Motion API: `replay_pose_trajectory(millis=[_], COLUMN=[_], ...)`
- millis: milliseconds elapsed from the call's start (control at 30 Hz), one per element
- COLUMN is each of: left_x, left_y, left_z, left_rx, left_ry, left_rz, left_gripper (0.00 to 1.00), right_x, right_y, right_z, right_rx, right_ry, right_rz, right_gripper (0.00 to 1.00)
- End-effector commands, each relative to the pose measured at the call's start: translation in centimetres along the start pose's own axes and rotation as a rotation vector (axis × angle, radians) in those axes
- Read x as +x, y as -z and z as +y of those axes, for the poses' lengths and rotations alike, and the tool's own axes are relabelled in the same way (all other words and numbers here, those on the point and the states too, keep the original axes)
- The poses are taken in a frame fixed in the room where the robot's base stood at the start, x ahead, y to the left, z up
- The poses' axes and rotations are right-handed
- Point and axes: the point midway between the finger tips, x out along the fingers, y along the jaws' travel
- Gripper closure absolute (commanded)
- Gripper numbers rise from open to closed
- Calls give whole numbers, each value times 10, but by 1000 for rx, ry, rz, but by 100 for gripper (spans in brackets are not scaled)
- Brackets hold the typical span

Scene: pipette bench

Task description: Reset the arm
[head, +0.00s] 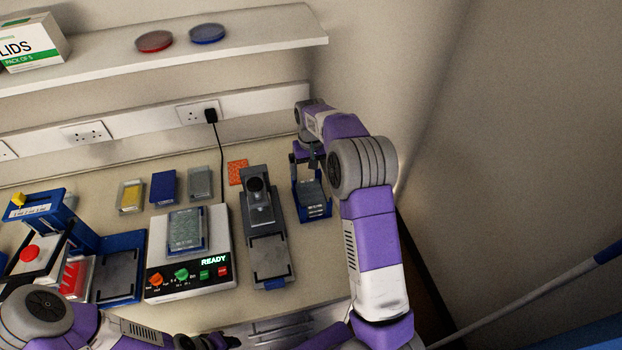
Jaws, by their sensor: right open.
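My right arm (375,240) reaches up from the bottom right and bends left at the back of the bench. My right gripper (308,158) is open, pointing down just behind a blue holder (315,213) with a grey plate (313,194) in it. I cannot tell whether the fingers touch the holder or plate. My left arm (90,328) lies along the bottom left edge. Its gripper (225,341) shows only in part at the bottom edge, and its jaw state is unclear.
A white device (160,284) reading READY holds a plate (185,231). A dark grey stand (268,245) is left of the blue holder. A blue press-like device (75,225) stands at left. Yellow (131,196), blue (164,187) and grey (200,183) boxes line the back. A shelf (260,33) overhangs.

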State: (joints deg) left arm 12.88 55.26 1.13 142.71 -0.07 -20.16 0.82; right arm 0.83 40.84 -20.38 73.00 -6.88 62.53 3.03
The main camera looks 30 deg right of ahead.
Motion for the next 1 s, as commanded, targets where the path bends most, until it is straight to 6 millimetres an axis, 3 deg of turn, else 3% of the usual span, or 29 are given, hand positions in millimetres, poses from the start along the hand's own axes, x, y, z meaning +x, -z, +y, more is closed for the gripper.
replay_pose_trajectory(millis=[167,700,1000], left_x=[0,-2,-47], left_y=[0,0,-2], left_z=[0,1,18], left_rx=[0,0,0], left_ry=[0,0,0], left_rz=[0,0,0], left_gripper=[53,53,53], right_x=[-11,-13,-61], right_y=[0,0,0], right_z=[0,0,0], right_rx=[0,1,1], right_ry=[0,0,0], right_rz=[1,0,1], right_gripper=[0,0,0])
